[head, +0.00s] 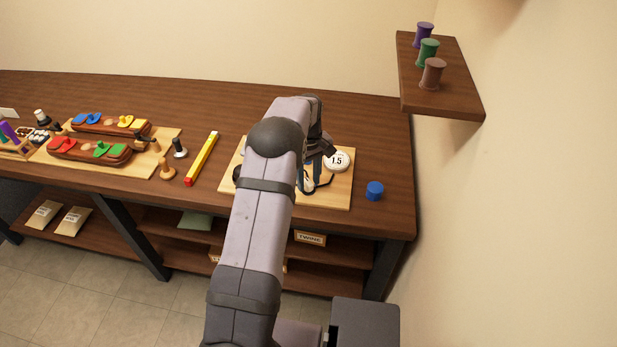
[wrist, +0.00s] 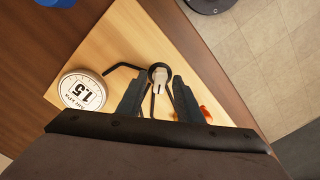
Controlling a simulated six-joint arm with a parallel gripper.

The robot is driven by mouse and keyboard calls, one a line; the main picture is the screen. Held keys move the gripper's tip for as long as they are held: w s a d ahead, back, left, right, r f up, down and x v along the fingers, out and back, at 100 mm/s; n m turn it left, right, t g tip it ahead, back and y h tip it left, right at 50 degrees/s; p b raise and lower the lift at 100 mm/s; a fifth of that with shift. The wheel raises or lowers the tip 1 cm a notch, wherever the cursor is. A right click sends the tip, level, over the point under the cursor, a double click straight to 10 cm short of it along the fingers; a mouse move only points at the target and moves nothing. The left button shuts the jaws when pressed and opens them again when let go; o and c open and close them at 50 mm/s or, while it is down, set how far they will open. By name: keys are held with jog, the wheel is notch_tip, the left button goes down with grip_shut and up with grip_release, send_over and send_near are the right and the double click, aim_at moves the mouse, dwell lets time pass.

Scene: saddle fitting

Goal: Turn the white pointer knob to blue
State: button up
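The white pointer knob (wrist: 159,83) shows in the wrist view with a dark ring at its far end, between and just past my fingertips. In the head view a small white part (head: 308,184) shows by my fingers, likely the same knob. My gripper (wrist: 161,78) is open, with one dark finger on each side of the knob. I cannot tell whether either finger touches it. An orange-red piece (wrist: 205,114) shows just beyond the right finger. I see no blue mark by the knob; my fingers and palm hide part of the board around it.
A round white piece marked 1.5 (head: 338,160) sits on the light wooden board (head: 340,190). A blue cylinder (head: 374,191) stands right of the board. A bent black rod (wrist: 120,67) lies near the knob. A yellow bar (head: 202,158) lies left. A spool shelf (head: 445,95) hangs at right.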

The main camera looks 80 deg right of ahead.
jog(key=shift+c, duration=0.4)
grip_shut()
jog(key=shift+m, duration=0.3)
jog(key=m, duration=0.3)
jog(key=shift+b, duration=0.35)
jog(key=m, duration=0.8)
jog(key=shift+r+m, duration=0.1)
jog(key=shift+m, duration=0.2)
jog(key=shift+d+m+b, duration=0.1)
jog(key=shift+m+b, duration=0.25)
jog(key=shift+m, duration=1.55)
